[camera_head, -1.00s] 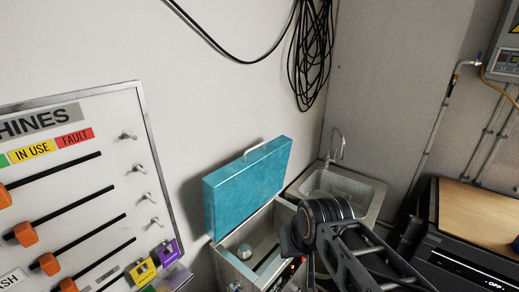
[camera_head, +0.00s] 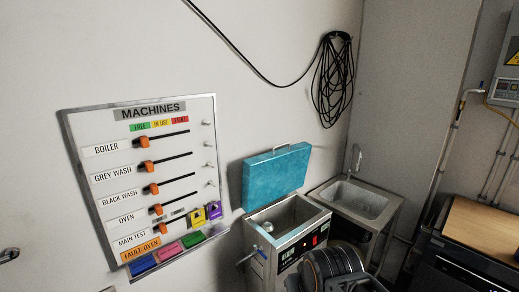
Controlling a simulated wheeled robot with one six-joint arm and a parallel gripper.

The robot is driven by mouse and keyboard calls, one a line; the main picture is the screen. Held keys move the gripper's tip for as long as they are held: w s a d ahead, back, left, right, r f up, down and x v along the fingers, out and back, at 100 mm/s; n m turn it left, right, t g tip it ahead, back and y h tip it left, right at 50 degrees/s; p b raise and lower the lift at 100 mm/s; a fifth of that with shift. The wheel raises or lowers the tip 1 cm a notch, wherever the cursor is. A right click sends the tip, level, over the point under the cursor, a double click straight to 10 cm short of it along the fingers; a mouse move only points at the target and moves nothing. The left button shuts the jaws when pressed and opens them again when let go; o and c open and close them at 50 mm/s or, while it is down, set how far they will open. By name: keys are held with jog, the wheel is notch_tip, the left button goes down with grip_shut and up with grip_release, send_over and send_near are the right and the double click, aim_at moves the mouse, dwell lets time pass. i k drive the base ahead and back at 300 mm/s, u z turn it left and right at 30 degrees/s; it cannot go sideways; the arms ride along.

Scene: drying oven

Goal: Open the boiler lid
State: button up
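The boiler (camera_head: 290,243) is a metal box in the middle of the head view, with a small display and a red switch on its front. Its teal lid (camera_head: 276,176) stands raised at the back, tilted up near the wall, with a pale handle (camera_head: 282,148) on its upper edge. The tank's opening is uncovered, and a round metal thing (camera_head: 267,226) shows inside at the left. My arm shows at the bottom, in front of the boiler's lower right. My gripper's fingers are not in view.
A sink (camera_head: 356,199) with a tap stands right of the boiler. A machines board (camera_head: 150,180) with orange sliders hangs on the left wall. A black cable coil (camera_head: 333,85) hangs above. A dark machine with a wooden top (camera_head: 485,232) is at the right.

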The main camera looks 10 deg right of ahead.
aim_at(267, 177)
jog(key=u, duration=0.55)
jog(key=i, duration=0.55)
jog(key=z, duration=0.65)
jog(key=i, duration=0.5)
